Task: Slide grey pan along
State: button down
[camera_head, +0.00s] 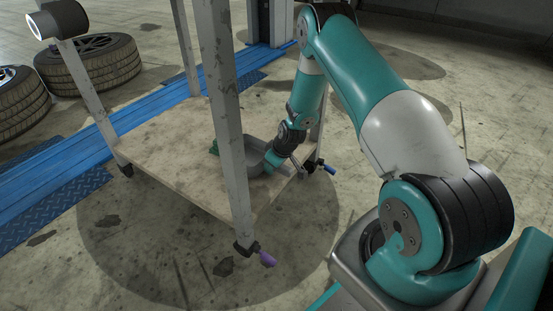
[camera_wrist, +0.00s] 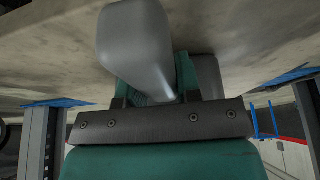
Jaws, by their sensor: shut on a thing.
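The grey pan (camera_head: 254,152) sits on the low wooden shelf (camera_head: 180,150) of a metal-legged stand, close to its right side. My gripper (camera_head: 273,160) reaches down to the pan's right side, between the stand's legs. In the wrist view a smooth grey part of the pan (camera_wrist: 138,45) stands between the teal fingers of my gripper (camera_wrist: 165,82), which are shut on it. Another grey part shows behind the right finger. The exact grip contact is partly hidden.
Grey legs (camera_head: 222,90) rise around the shelf, one in front of it. Blue ramps (camera_head: 60,178) and tyres (camera_head: 95,65) lie left.

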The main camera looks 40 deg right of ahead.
aim_at(259, 183)
jog(key=shift+s+a+p, duration=0.35)
jog(key=shift+a, duration=0.65)
jog(key=shift+s+a+p, duration=0.3)
jog(key=shift+s+a, duration=0.1)
jog(key=shift+a, duration=0.6)
jog(key=shift+s+a+p, duration=0.35)
jog(key=shift+a, duration=0.65)
jog(key=c, duration=0.7)
grip_release()
jog(key=p+v, duration=0.5)
jog(key=v, duration=0.7)
